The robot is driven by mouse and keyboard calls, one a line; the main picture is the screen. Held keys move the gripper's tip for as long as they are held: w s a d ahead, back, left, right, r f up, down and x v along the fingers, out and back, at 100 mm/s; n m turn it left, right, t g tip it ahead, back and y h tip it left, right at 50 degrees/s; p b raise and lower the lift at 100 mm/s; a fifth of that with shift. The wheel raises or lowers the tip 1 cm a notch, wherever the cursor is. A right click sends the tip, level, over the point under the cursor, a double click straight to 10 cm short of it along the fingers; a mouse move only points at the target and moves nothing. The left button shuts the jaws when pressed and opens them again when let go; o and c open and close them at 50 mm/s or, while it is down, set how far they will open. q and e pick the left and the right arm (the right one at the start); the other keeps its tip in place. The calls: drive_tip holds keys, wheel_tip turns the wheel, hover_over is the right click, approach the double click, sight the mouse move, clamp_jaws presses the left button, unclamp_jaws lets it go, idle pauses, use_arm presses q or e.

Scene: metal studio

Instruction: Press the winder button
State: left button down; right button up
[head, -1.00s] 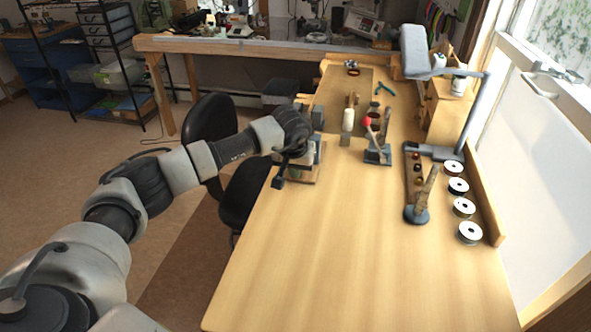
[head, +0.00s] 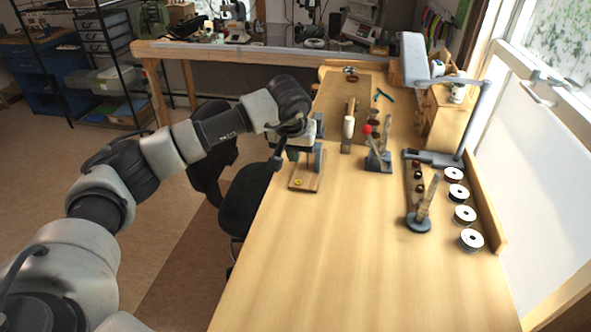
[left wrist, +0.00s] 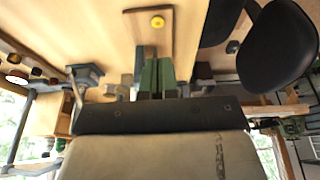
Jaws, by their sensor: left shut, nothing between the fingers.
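The winder (head: 311,183) has a flat wooden base near the left edge of the long bench. Its small round yellow button (head: 298,183) shows on the near end of the base. In the left wrist view the button (left wrist: 157,22) is clear on the wooden base (left wrist: 135,30), beyond the fingertips. My left gripper (head: 304,151) is over the far part of the winder, apart from the button. Its fingers (left wrist: 157,62) are shut and empty in the left wrist view. My arm and gripper hide part of the winder's upper body. My right gripper is out of view.
A red-tipped lever on a stand (head: 378,158) is right of the winder. Farther right are an upright wooden post on a round base (head: 420,218), a lamp (head: 455,160) and several spools (head: 465,214). A black chair (head: 246,200) stands left of the bench. The near bench top is clear.

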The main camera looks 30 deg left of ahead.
use_arm(q)
drive_tip(key=shift+b+v, duration=0.3)
drive_tip(key=shift+v, duration=2)
drive_tip(key=shift+w+d, duration=0.1)
drive_tip(key=shift+w, duration=0.1)
